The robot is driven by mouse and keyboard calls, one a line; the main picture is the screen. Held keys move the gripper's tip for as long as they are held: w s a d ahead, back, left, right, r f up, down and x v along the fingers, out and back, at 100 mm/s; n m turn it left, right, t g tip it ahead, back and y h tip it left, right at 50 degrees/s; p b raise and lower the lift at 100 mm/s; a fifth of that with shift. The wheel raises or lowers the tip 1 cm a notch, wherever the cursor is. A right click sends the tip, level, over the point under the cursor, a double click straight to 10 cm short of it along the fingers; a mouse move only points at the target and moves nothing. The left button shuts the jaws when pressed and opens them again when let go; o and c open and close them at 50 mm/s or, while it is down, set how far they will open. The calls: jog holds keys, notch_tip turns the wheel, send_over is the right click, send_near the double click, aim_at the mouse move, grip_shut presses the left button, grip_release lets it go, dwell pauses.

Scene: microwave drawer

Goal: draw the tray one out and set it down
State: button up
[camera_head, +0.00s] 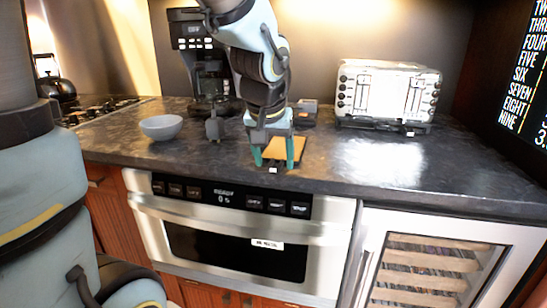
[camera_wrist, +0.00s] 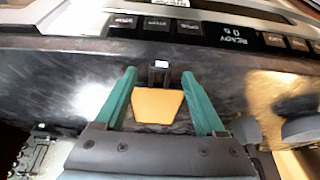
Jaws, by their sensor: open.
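A small flat tan-yellow piece (camera_head: 284,149) lies on the dark counter under my gripper; I cannot tell for sure whether it is the tray. It also shows in the wrist view (camera_wrist: 158,105), between my two green fingers. A small dark upright part with a white label (camera_wrist: 159,72) stands at its edge on the counter's front side. My gripper (camera_head: 274,163) points down, open, with one finger on each side of the piece. I cannot tell whether the fingers touch it. The steel microwave drawer (camera_head: 246,228) below the counter is shut and carries a white label.
A grey bowl (camera_head: 161,127) and a coffee maker (camera_head: 205,60) stand to the left. A toaster (camera_head: 388,90) stands at the right back. A kettle (camera_head: 55,85) sits on the stove at far left. The counter's front right is clear.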

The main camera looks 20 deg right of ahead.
jog(key=v, duration=1)
jog(key=w+a+f+n+p, duration=0.1)
jog(key=a+f+p, duration=0.1)
jog(key=a, duration=0.5)
jog(key=w+a+f+n+g+y+p, duration=0.1)
jog(key=a+f+n+p, duration=0.1)
jog(key=a+f, duration=0.3)
jog(key=w+a+f+n+g+y+p, duration=0.1)
jog(key=a+f, duration=0.3)
jog(key=a, duration=0.5)
jog(key=shift+f+n+p, duration=0.15)
jog(key=shift+n+p, duration=0.25)
jog(key=shift+p, duration=0.15)
jog(key=shift+o, duration=0.2)
jog(key=shift+w, duration=0.15)
dwell(0.9)
